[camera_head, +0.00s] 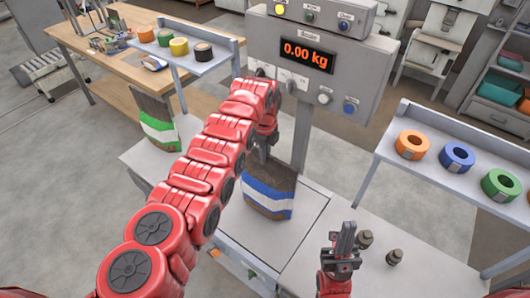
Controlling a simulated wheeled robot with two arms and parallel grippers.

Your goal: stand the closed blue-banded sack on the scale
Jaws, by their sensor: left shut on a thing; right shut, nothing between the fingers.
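The blue-banded sack (268,187) is brown with blue and white bands and looks upright at the centre. My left gripper (262,150), partly hidden by my own arm, is shut on its top. The sack appears over the plate of the scale (312,208); I cannot tell whether its bottom touches. The scale's display (308,55) reads 0.00 kg. My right gripper (344,240) is shut and empty, at the lower right, apart from the sack.
A green-banded sack (158,126) stands to the left. Shelves with tape rolls (411,145) flank the bench on both sides. Two small dark weights (364,239) sit beside my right gripper. The scale's post (301,135) rises behind the sack.

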